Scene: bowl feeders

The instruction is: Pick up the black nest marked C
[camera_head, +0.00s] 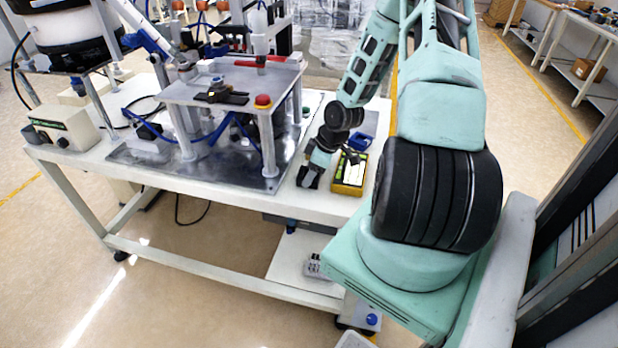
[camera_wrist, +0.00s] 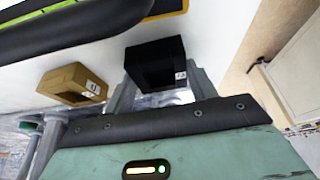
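The black nest (camera_wrist: 152,66) is a square block with an opening and a small white label; the letter is too small to read surely. It sits on the white tabletop in the wrist view. My gripper (camera_wrist: 163,92) is open, with one grey finger at each side of the nest's near part; contact cannot be told. In the head view my gripper (camera_head: 311,176) is low over the front of the table, and I cannot make out the nest there.
A brown-yellow nest (camera_wrist: 72,86) with a white label stands left of the black one. A black-and-yellow device (camera_head: 350,174) and a blue bin (camera_head: 360,142) are right of my gripper. The metal feeder platform (camera_head: 232,85) stands to the left.

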